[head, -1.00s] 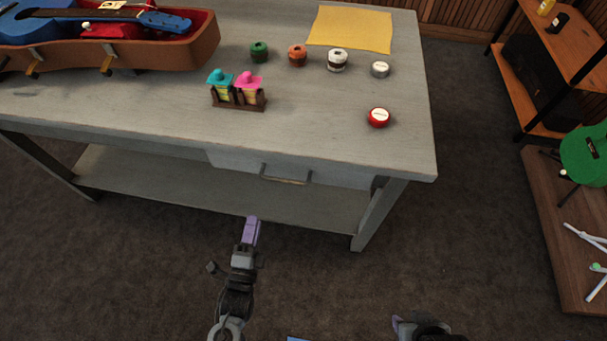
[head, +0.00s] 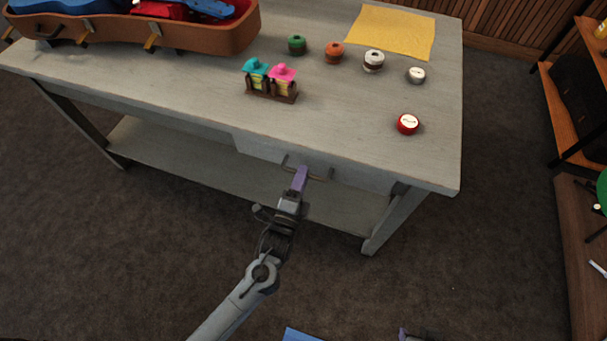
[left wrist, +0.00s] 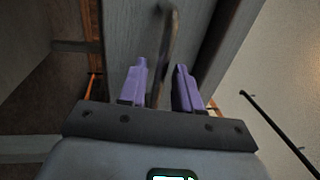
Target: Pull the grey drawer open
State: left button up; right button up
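The grey drawer (head: 258,147) is set in the front of the grey table (head: 360,140) and looks closed. Its dark metal handle (head: 322,177) sticks out from the drawer front. My left gripper (head: 299,179) is at the handle, with its purple fingertips partly covering it in the head view. In the left wrist view, my left gripper (left wrist: 160,80) is open and the handle (left wrist: 167,45) runs between its two purple fingers, with gaps visible.
On the tabletop are a red round tin (head: 407,124), several small round containers, a wooden holder (head: 272,91) with teal and pink items, a yellow cloth (head: 392,32) and a brown instrument case (head: 200,38). A lower shelf (head: 190,153) lies under the table.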

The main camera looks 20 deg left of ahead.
pick_arm(q)
jog(key=shift+w+d+r, duration=0.1)
jog(key=shift+w, duration=0.6)
grip_shut()
